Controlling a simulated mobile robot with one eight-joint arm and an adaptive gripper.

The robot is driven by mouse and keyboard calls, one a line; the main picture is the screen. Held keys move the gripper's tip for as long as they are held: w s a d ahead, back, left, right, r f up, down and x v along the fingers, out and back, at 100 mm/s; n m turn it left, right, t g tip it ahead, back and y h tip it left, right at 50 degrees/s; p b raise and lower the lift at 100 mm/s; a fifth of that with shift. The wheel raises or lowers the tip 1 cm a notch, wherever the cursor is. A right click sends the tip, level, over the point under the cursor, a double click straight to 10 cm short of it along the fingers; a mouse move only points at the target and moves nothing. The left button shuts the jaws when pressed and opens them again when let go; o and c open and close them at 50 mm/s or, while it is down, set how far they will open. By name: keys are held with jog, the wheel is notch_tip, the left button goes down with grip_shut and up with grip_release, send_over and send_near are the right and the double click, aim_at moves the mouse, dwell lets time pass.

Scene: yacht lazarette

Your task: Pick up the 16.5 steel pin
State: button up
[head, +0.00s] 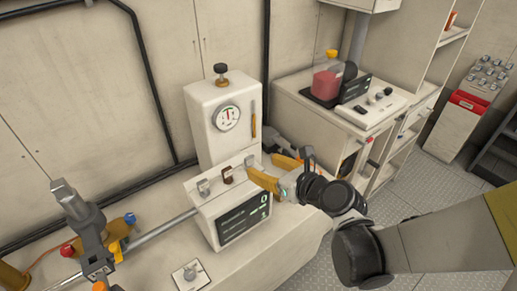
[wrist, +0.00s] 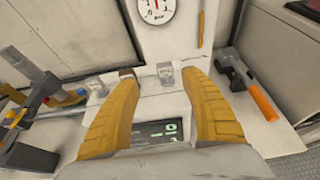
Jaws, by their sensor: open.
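Small blocks or pins stand in a row on top of a white box with a dark green-digit display (head: 244,222). In the head view they are a grey metal piece (head: 203,187), a brown piece (head: 227,175) and a second grey metal piece (head: 249,161). No 16.5 marking is readable, so I cannot tell which is the steel pin. My gripper (wrist: 161,75) is open, with its yellow fingers pointing toward the row. In the wrist view the silver piece (wrist: 165,77) shows between the fingertips, and the brown piece (wrist: 127,73) is by the left fingertip.
A white gauge housing (head: 211,146) stands close behind the display box. At left are a grey clamp-like tool (head: 82,220) and a long metal rod (head: 165,230). An orange-handled hammer (wrist: 258,97) lies to the right. A small switch plate (head: 190,276) is in front.

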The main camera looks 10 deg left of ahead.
aim_at(251, 159)
jog(key=b+x, duration=0.1)
jog(key=x, duration=0.3)
jog(key=shift+f, duration=0.2)
jog(key=x, duration=0.1)
jog(key=b+x, duration=0.1)
jog(key=x, duration=0.1)
jog(key=b+x, duration=0.1)
jog(key=x, duration=0.1)
jog(key=shift+w+d, duration=0.2)
jog(key=shift+w, duration=0.15)
jog(key=shift+d, duration=0.1)
grip_shut()
